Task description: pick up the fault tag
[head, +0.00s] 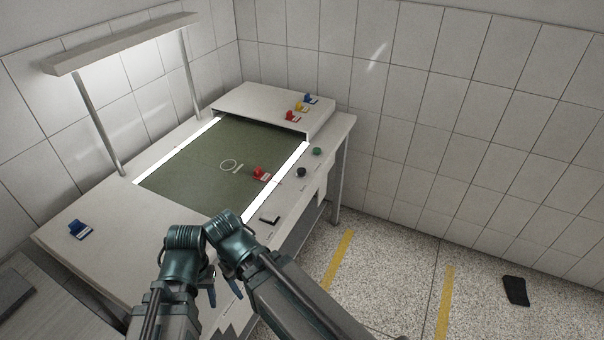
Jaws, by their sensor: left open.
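A red tag with a small white label (260,173) lies on the dark green mat (190,168), near its right side. Its label text is too small to read, so I cannot tell for sure that it is the fault tag. My left gripper (224,292) is open, low at the table's front edge and well short of the red tag. It is partly hidden by my arm links, and I see nothing held in it. My right gripper does not show.
Blue (309,98), yellow (299,106) and red (292,115) tags stand on the raised shelf (255,98). Another blue tag (80,229) lies at the table's left. Black (301,172) and green (317,151) knobs sit right of the mat. A lamp (120,43) overhangs the back.

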